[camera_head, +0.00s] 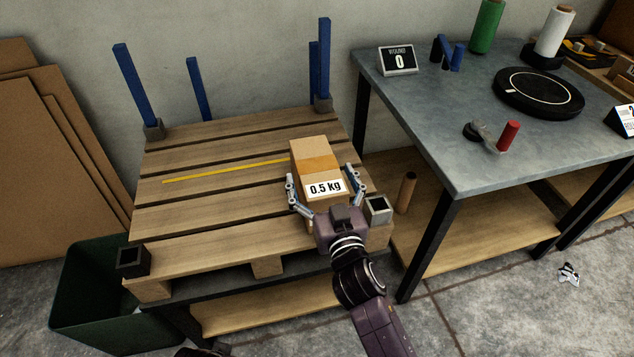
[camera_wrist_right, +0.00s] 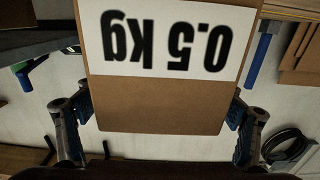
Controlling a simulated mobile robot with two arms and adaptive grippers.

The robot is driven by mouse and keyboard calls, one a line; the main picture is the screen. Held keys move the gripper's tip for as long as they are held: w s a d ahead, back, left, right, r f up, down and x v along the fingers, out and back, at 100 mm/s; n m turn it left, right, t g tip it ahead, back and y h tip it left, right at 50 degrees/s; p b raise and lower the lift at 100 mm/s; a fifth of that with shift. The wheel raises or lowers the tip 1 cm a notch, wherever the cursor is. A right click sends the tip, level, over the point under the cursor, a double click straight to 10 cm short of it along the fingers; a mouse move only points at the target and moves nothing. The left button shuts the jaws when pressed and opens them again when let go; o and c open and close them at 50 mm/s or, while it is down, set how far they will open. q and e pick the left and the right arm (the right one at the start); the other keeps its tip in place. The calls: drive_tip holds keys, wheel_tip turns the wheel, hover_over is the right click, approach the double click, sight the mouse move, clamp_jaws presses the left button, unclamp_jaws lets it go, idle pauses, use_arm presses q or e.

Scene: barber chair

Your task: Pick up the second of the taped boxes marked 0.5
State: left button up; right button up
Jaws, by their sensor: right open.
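A taped cardboard box marked 0.5 kg (camera_head: 315,162) is at the right side of the wooden pallet in the head view. Its label faces my right gripper (camera_head: 327,190), whose open fingers stand on either side of the box's near end. In the right wrist view the box (camera_wrist_right: 160,100) fills the upper middle, its label upside down, with the right gripper's fingers (camera_wrist_right: 160,125) at its left and right. Gaps show between the fingers and the box there. Only one marked box is visible. My left gripper is not in view.
The pallet (camera_head: 215,222) has blue posts at its back corners, a yellow line and an empty black corner socket (camera_head: 133,258). A grey table (camera_head: 450,150) with a black turntable (camera_head: 538,92) stands right. A green bin (camera_head: 85,290) is at lower left. The pallet's left part is clear.

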drive_tip(key=shift+w+a, duration=0.15)
drive_tip(key=shift+w, duration=0.2)
drive_tip(key=c, duration=2)
drive_tip(key=shift+r, duration=0.15)
drive_tip(key=shift+c, duration=0.5)
